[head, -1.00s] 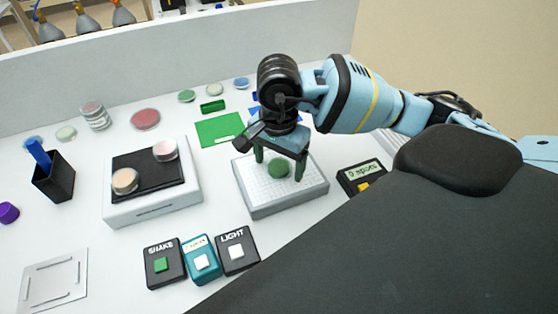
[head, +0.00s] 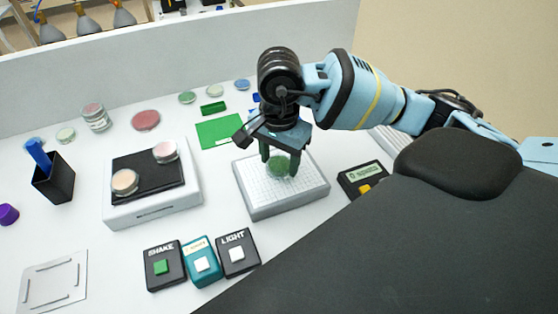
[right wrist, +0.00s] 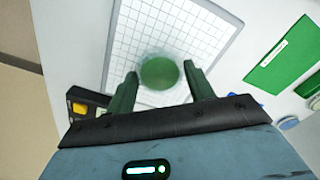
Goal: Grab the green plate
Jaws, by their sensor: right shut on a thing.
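The green plate (head: 279,166) is a small round dish with a clear rim, at the white gridded platform in the middle of the head view. My right gripper (head: 280,160) points down over it and is shut on it, with one green finger on each side. In the right wrist view, the green plate (right wrist: 160,72) shows between the two fingertips (right wrist: 163,78), over the grid. I cannot tell whether the plate touches the grid. My left gripper is not in view.
The gridded platform (head: 251,203) stands right of a dark-topped shaker (head: 151,211) with two dishes. Button boxes (head: 201,262) stand in front. A counter box (head: 361,179) is close on the right. A green mat (head: 219,130) and several dishes lie behind.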

